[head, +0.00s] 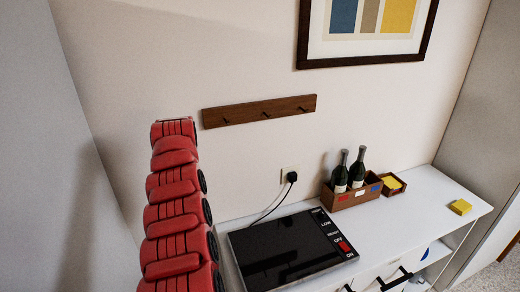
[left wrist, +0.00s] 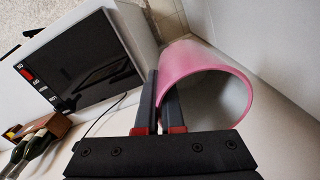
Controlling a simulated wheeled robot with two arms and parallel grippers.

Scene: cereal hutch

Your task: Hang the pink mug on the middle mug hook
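The pink mug (left wrist: 207,62) shows in the left wrist view, tilted in that picture, with its open rim toward the camera. My left gripper (left wrist: 162,82) has its two dark fingers on either side of the mug's wall, one outside and one inside, and looks shut on it. The mug's handle cannot be made out. In the head view the mug and left gripper are hidden behind my red left arm. The wooden hook rail (head: 245,112) is on the wall just right of the arm's top. Its middle hook (head: 266,115) is bare. My right gripper is in neither view.
Below, a white counter (head: 407,214) holds a black cooktop (head: 285,250), a wooden box (head: 355,195) with two bottles, a small tray (head: 393,184) and a yellow block (head: 460,207). A plug (head: 292,177) sits in the wall. A framed picture (head: 370,58) hangs above right.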

